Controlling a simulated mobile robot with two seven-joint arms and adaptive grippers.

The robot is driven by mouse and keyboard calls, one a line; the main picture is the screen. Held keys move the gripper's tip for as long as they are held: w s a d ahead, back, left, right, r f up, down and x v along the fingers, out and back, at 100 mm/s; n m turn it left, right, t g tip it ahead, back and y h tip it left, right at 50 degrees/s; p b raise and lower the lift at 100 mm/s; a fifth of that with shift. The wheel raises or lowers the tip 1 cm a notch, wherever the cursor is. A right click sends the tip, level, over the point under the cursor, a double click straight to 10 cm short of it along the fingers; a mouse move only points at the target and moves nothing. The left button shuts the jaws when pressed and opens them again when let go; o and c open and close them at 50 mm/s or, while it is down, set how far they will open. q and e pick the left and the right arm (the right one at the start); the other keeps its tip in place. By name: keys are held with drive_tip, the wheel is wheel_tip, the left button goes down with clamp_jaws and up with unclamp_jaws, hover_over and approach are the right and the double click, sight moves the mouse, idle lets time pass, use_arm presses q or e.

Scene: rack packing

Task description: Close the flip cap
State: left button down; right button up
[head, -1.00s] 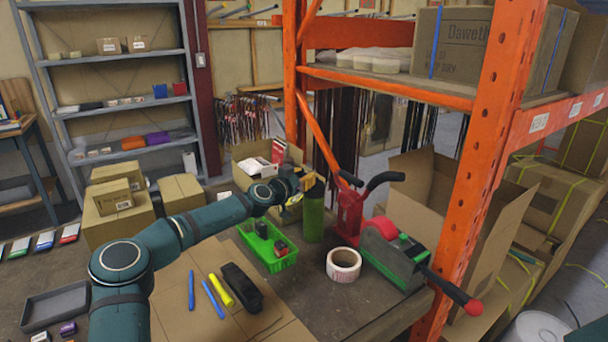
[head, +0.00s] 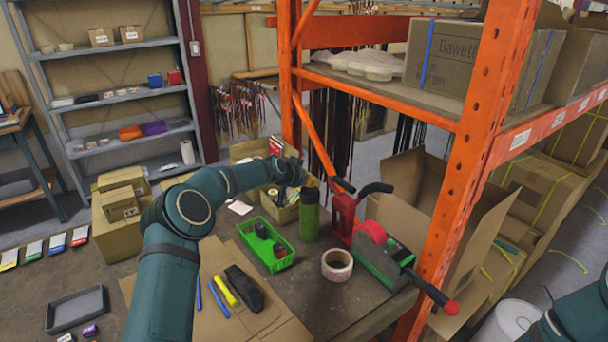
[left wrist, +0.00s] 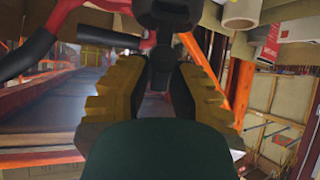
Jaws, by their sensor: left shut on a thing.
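A green bottle (head: 309,218) stands upright on the workbench, right of the green tray. My left gripper (head: 300,178) is at its top, with the fingers shut on the dark flip cap (head: 312,181). The gripper and small size hide most of the cap, so its angle cannot be told. In the left wrist view the left gripper's yellow ridged fingers (left wrist: 160,75) lean together towards a dark rounded part at the top edge. My right gripper is out of view.
A green tray (head: 241,240) with small items stands left of the bottle. A red-and-black handled tool (head: 343,216), a tape roll (head: 337,259) and a tape dispenser (head: 385,270) stand to the right. An orange rack post (head: 462,170) rises beyond them. Pens and a black case lie in front.

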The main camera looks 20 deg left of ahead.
use_arm(q)
drive_tip(key=shift+f, duration=0.15)
idle(0.3)
drive_tip(key=c, duration=0.9)
unclamp_jaws()
drive_tip(key=shift+c, duration=0.2)
drive_tip(key=shift+s+a+r, duration=0.25)
drive_tip(key=shift+s+r, duration=0.15)
drive_tip(key=shift+r, duration=0.1)
drive_tip(key=v, duration=1)
drive_tip(key=shift+s+r, duration=0.25)
